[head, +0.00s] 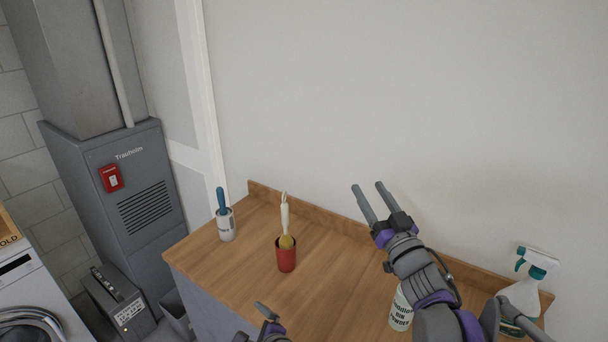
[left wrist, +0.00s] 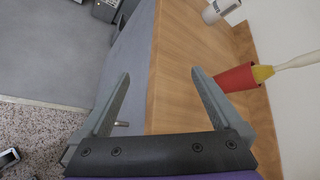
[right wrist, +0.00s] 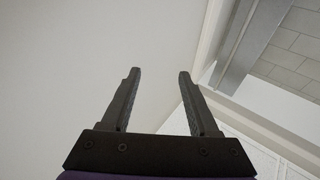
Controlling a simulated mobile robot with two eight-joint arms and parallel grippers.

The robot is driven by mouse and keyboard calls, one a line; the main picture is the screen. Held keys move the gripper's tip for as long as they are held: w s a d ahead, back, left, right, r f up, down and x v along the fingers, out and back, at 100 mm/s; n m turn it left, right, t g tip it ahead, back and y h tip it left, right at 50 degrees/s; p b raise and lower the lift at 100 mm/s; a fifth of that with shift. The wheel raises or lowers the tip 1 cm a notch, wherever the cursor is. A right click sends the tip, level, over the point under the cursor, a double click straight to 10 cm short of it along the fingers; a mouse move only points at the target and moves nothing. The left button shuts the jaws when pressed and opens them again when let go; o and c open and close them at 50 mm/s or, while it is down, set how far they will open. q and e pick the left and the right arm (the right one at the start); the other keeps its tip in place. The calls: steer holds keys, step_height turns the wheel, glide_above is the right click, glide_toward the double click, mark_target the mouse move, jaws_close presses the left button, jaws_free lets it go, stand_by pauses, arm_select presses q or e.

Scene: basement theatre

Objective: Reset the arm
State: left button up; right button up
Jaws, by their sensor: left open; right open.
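My right gripper (head: 369,203) is raised above the wooden counter in front of the wall, with its two fingers apart and nothing between them. The right wrist view shows the same open, empty fingers (right wrist: 158,95) against the pale wall and ceiling. My left gripper (head: 268,312) shows only in part at the bottom of the head view, near the counter's front edge. In the left wrist view its fingers (left wrist: 158,95) are wide apart and empty, over the counter edge and the floor.
The wooden counter (head: 240,262) holds a red cup (head: 286,260) with a yellow-and-white brush, a white container (head: 226,228) with a blue handle, a white powder can (head: 400,312) partly behind my right arm, and a spray bottle (head: 524,297). A grey furnace (head: 140,190) stands left.

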steer(key=s+d+f+m+g+h, duration=0.2)
steer(key=s+d+f+g+h, duration=0.15)
steer(key=s+f, duration=0.3)
steer(key=s+d+f+m+g+h, duration=0.2)
steer(key=s+d+f+g+h, duration=0.1)
steer(key=s+f+h, duration=0.4)
arm_select(q)
steer(key=s+a+n+g+h, duration=0.2)
steer(key=s+n+h, duration=0.1)
steer(key=s+n, duration=0.6)
steer(key=s+a+n+g+h, duration=0.2)
steer(key=s+a+n+h, duration=0.1)
steer(key=s+n, duration=0.7)
steer(key=shift+s+a+r+h, duration=0.2)
steer(key=shift+s+a+h, duration=0.15)
steer(key=shift+s, duration=0.2)
arm_select(e)
steer(key=s+a+f+n+g+y, duration=0.1)
steer(key=s+a+f+g+y, duration=0.2)
steer(key=s+f+g, duration=0.5)
steer(key=s+f+y, duration=0.1)
steer(key=s+f, duration=0.7)
steer(key=s, duration=0.2)
steer(key=shift+s+a, duration=0.2)
steer(key=shift+s, duration=0.05)
steer(key=shift+f, duration=0.1)
